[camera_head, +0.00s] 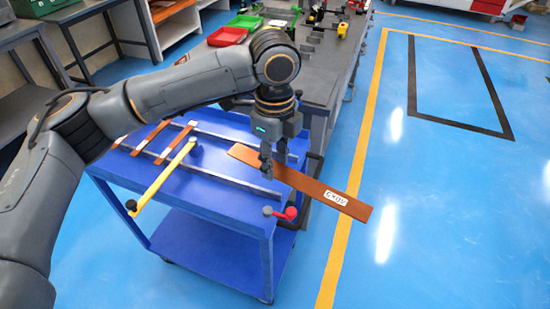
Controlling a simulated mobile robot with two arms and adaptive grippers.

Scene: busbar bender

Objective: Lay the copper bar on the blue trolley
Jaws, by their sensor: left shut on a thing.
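The copper bar (313,187) is a long flat orange-brown strip with a white label near its right end. My left gripper (273,163) is shut on it near its left part. The bar's left end is over the blue trolley (225,205), and its right end sticks out past the trolley's right edge. I cannot tell whether the bar touches the trolley top or hangs just above it. The trolley has an upper and a lower shelf. My right gripper is not in view.
Several short copper pieces (176,142) lie across metal rails on the trolley top. A yellow bar (165,177) and a red knob (290,213) are at its near edge. A grey workbench (320,60) with red and green bins stands behind. The blue floor at right is clear.

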